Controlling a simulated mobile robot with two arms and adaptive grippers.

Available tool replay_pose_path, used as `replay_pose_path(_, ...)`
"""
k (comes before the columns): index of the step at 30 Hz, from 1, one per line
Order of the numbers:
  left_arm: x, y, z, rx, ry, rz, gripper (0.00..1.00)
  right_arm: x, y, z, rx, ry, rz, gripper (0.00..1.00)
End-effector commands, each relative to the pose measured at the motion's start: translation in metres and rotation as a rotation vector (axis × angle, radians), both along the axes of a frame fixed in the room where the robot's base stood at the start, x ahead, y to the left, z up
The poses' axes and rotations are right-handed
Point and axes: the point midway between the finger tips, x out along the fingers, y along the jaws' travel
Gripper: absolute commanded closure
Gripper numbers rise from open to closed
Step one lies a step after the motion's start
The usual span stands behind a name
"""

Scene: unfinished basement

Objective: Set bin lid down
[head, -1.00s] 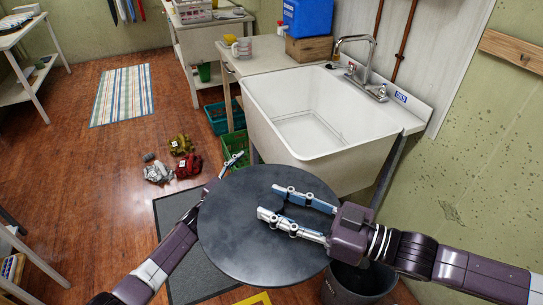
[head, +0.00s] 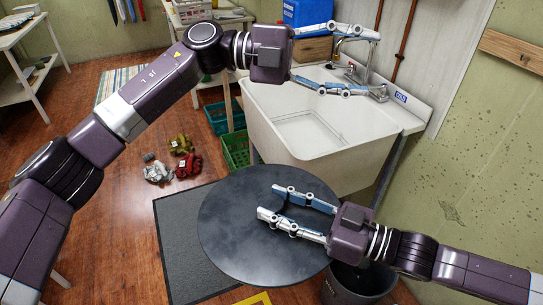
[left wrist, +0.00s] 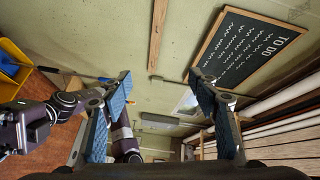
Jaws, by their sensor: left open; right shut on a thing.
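The bin lid (head: 238,242) is a dark round disc in the lower middle of the head view, in front of the sink. My right gripper (head: 268,201) lies over it and is shut on it; the exact grip point is hard to see. The dark bin (head: 352,286) stands at the bottom, partly hidden by the lid and my right arm. My left gripper (head: 375,62) is open and empty, raised in front of the faucet. Its spread fingers also show in the left wrist view (left wrist: 163,85).
The white sink (head: 300,130) stands behind the lid. A grey mat (head: 185,245) lies on the floor to the left of the lid. Small toy-like objects (head: 180,160) and green crates (head: 236,152) are on the floor. A chalkboard (left wrist: 245,48) hangs on the wall.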

Motion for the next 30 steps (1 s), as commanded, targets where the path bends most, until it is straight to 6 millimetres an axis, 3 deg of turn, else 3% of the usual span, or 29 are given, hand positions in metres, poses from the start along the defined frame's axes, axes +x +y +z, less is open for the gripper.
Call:
replay_pose_path(1, -0.022, -0.007, -0.004, 0.085, -0.069, -0.056, 0.45, 0.0, 0.0, 0.001, 0.001, -0.002, 0.001, 0.94)
replay_pose_path(5, -0.069, -0.01, -0.038, 0.336, -0.233, -0.188, 0.45, 0.0, 0.0, 0.001, 0.001, -0.002, 0.001, 0.94)
replay_pose_path(10, -0.1, 0.02, -0.091, 0.708, -0.43, -0.32, 0.45, 0.0, 0.0, 0.001, 0.001, -0.002, 0.001, 0.94)
replay_pose_path(15, -0.099, 0.075, -0.124, 1.062, -0.574, -0.385, 0.45, 0.0, 0.0, 0.001, 0.001, -0.002, 0.001, 0.94)
replay_pose_path(21, -0.089, 0.127, -0.133, 1.33, -0.654, -0.401, 0.45, 0.0, 0.0, 0.001, 0.001, -0.002, 0.001, 0.94)
replay_pose_path(26, -0.085, 0.142, -0.136, 1.403, -0.671, -0.402, 0.45, 0.0, 0.0, 0.001, 0.001, -0.002, 0.001, 0.94)
replay_pose_path(30, -0.085, 0.143, -0.151, 1.408, -0.67, -0.402, 0.45, 0.0, 0.0, 0.001, 0.001, -0.002, 0.001, 0.94)
